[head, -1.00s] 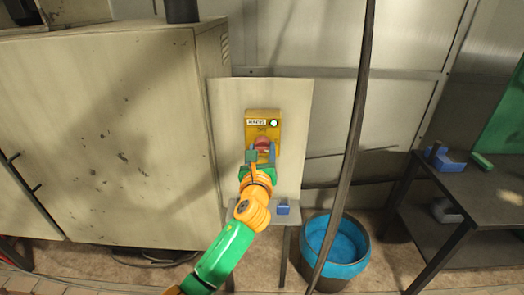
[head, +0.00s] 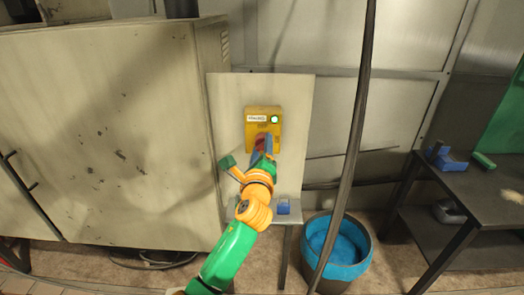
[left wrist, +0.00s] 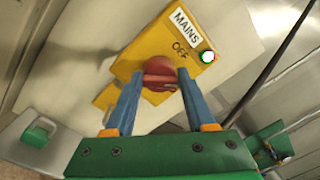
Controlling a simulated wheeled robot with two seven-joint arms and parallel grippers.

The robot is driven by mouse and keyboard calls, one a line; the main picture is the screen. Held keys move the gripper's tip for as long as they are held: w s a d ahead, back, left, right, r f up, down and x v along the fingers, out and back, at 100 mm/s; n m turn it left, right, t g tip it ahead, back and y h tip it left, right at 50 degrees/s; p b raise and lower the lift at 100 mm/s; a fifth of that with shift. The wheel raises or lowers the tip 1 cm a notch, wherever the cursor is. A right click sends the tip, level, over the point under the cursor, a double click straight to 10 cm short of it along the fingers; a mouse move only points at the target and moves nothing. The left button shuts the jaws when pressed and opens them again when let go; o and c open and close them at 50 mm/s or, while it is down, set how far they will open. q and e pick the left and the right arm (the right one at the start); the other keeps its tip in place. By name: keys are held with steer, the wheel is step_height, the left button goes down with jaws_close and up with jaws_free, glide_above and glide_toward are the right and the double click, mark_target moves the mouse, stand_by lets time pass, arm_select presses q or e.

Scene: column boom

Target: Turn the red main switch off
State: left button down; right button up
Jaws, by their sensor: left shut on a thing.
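The yellow switch box (head: 251,128) is on a pale upright panel (head: 228,110). It carries a MAINS label and a glowing green-white lamp (head: 275,119). The red main switch (head: 260,142) is low on the box, mostly hidden by my gripper in the head view. In the left wrist view the red knob (left wrist: 158,79) lies between the two blue fingers, below the word OFF on the tilted-looking box (left wrist: 150,52). My left gripper (head: 262,148) is shut on the switch's handle. The handle's exact angle on the box is hard to tell. My right gripper is not in view.
A large pale cabinet (head: 110,130) stands left of the panel. A blue-lined bucket (head: 336,245) is on the floor, and a dark table (head: 480,195) is at right. A small blue object (head: 283,208) sits below the box.

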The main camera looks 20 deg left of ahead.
arm_select(q)
steer(key=n, duration=0.2)
steer(key=n+b, duration=0.1)
steer(key=n, duration=0.1)
steer(key=n+b, duration=0.1)
steer(key=shift+f+n+y, duration=0.3)
steer(key=shift+f+n, duration=0.05)
steer(key=shift+n, duration=0.05)
steer(key=shift+n+b, duration=1.15)
steer(key=shift+n, duration=1.05)
steer(key=shift+c, duration=1.4)
jaws_free()
steer(key=shift+d, duration=0.1)
steer(key=shift+r, duration=0.1)
